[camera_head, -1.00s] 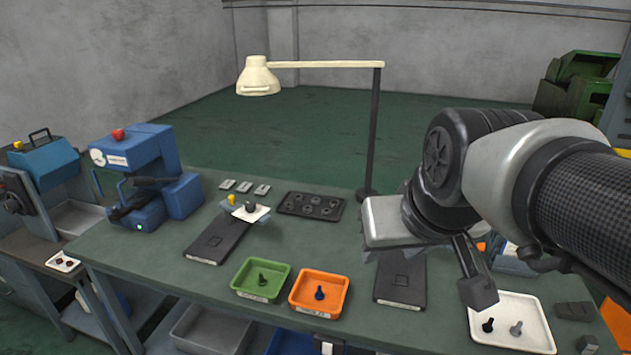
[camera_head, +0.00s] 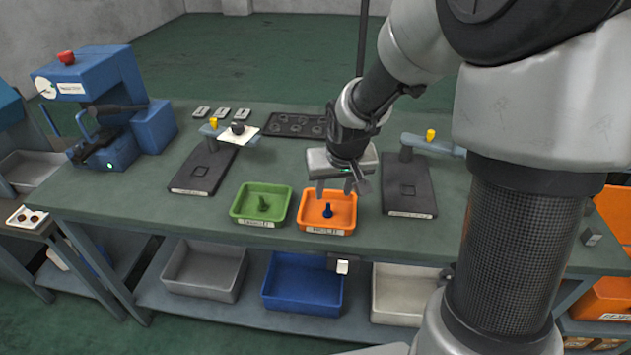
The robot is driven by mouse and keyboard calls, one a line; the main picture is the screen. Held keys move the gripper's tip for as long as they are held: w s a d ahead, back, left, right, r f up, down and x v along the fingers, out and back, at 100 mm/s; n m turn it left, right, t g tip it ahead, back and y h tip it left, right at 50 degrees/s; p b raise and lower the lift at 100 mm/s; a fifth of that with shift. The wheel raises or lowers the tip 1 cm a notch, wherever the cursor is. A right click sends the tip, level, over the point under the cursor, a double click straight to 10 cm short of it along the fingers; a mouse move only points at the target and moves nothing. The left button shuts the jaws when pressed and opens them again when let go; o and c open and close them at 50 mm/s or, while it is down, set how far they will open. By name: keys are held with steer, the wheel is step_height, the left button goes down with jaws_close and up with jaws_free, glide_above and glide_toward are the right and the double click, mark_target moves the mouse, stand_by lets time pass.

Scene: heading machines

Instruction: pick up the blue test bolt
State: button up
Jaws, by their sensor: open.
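The blue test bolt (camera_head: 327,211) stands upright, head down, in the orange tray (camera_head: 345,222) on the green workbench. My gripper (camera_head: 335,192) is open and empty, pointing down over the back part of the orange tray. Its fingers are above and slightly behind the bolt, and no contact shows. How far above the tray floor the fingertips are is hard to tell.
A green tray (camera_head: 246,214) with a dark bolt stands just left of the orange one. Dark fixture plates (camera_head: 202,172) (camera_head: 409,190) lie to either side. A lamp pole (camera_head: 362,40) stands behind my gripper. The bench's left front is clear.

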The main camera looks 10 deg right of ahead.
mark_target(328, 204)
steer(key=x, duration=0.3)
steer(key=shift+w+f, duration=0.1)
steer(key=shift+a+b+x, duration=0.15)
steer(key=shift+b+x, duration=0.2)
steer(key=shift+x, duration=0.95)
steer(key=shift+a+b+x, duration=0.1)
steer(key=shift+b+x, duration=0.25)
steer(key=shift+x, duration=1)
jaws_close()
